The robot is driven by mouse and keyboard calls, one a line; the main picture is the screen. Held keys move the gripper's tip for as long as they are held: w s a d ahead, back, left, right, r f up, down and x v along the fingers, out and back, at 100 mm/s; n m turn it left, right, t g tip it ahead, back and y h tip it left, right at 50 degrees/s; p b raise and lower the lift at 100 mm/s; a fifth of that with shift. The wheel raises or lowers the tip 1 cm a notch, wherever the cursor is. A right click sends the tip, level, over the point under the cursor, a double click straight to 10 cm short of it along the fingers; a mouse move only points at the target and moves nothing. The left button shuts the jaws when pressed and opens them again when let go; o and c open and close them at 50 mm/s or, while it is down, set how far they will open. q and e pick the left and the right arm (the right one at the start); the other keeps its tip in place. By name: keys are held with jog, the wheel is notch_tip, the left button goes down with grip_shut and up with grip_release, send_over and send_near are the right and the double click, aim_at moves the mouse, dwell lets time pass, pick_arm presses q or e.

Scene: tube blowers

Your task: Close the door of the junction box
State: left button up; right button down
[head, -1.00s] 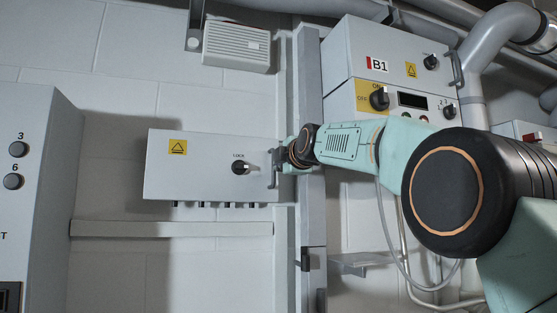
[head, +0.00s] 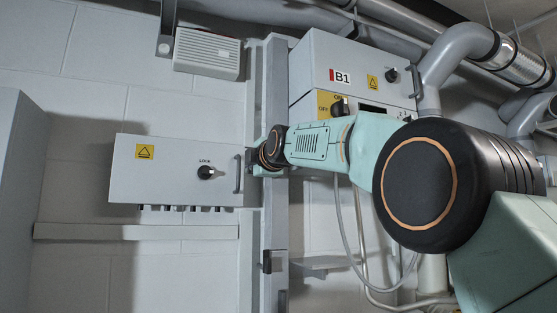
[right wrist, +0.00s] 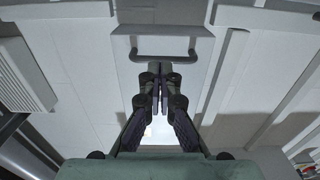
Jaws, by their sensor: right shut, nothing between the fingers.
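The junction box (head: 175,187) is a light grey wall box with a yellow warning label and a black LOCK knob (head: 207,172). Its door looks flush with the body, with no gap that I can see. The knob's bar lies about level. A grey bar handle (head: 238,173) is at the door's right edge. My right gripper (head: 254,162) is just right of the handle. In the right wrist view its fingers (right wrist: 159,76) are together and empty, just below the handle (right wrist: 165,57) in the picture. My left gripper is out of view.
A vertical grey channel (head: 275,226) runs behind my right gripper. The B1 cabinet (head: 317,67) stands at upper right, with large pipes (head: 447,62) beyond it. A louvered box (head: 207,53) hangs above, and a tall cabinet (head: 18,190) stands at far left.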

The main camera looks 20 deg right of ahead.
jog(key=s+d+b, duration=0.2)
jog(key=s+b, duration=0.2)
jog(key=s, duration=0.5)
jog(key=shift+d, duration=0.2)
